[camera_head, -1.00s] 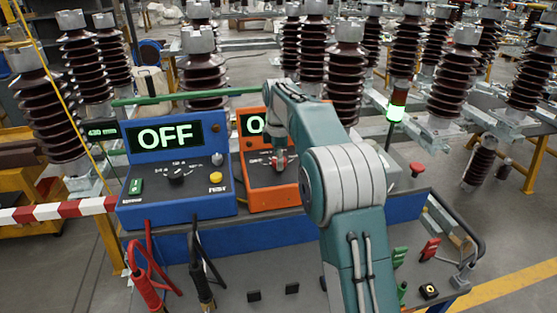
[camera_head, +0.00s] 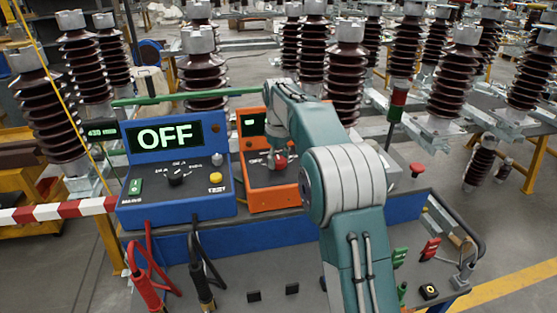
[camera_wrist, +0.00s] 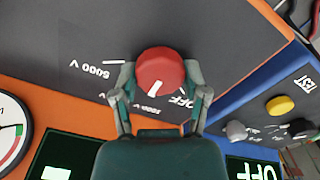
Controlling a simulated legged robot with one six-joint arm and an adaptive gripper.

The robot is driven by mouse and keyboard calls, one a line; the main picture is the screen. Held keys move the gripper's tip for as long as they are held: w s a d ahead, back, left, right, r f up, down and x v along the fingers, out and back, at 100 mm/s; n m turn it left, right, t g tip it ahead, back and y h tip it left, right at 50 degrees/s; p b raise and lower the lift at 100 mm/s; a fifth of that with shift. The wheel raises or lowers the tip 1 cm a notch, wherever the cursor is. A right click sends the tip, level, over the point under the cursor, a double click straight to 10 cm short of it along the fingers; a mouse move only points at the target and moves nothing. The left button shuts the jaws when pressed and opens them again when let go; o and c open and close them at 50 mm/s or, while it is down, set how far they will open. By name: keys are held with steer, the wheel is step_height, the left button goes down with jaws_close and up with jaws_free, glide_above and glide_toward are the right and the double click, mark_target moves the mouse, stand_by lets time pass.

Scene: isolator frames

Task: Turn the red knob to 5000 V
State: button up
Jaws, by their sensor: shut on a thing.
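The red knob (camera_wrist: 160,68) is on the dark sloped panel of the orange box (camera_head: 245,200). In the wrist view its white pointer line aims near the "1000 V" label, with "OFF" to the right and "5000 V" off to the left. My gripper (camera_wrist: 158,82) has one finger on each side of the knob and is shut on it. The knob also shows in the head view (camera_head: 280,162), under my gripper (camera_head: 277,158). The orange box's display (camera_head: 252,124) is partly hidden by my arm; a small lit mark shows on it.
A blue box (camera_head: 140,200) with an "OFF" display, a black knob and a yellow button stands at the left. A red mushroom button (camera_head: 417,169) is at the right. A signal tower (camera_head: 396,108) stands behind, with a red section. A round dial gauge (camera_wrist: 12,125) is at the wrist view's left edge.

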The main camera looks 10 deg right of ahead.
mark_target(278, 159)
steer(key=m, duration=0.6)
steer(key=shift+f, duration=0.3)
steer(key=m, duration=0.6)
steer(key=shift+s, duration=0.1)
stand_by(0.3)
steer(key=o, duration=1.1)
steer(key=shift+o, duration=0.2)
steer(key=shift+r, duration=0.15)
steer(key=shift+r, duration=0.1)
step_height(278, 159, up, 12)
steer(key=shift+a, duration=0.1)
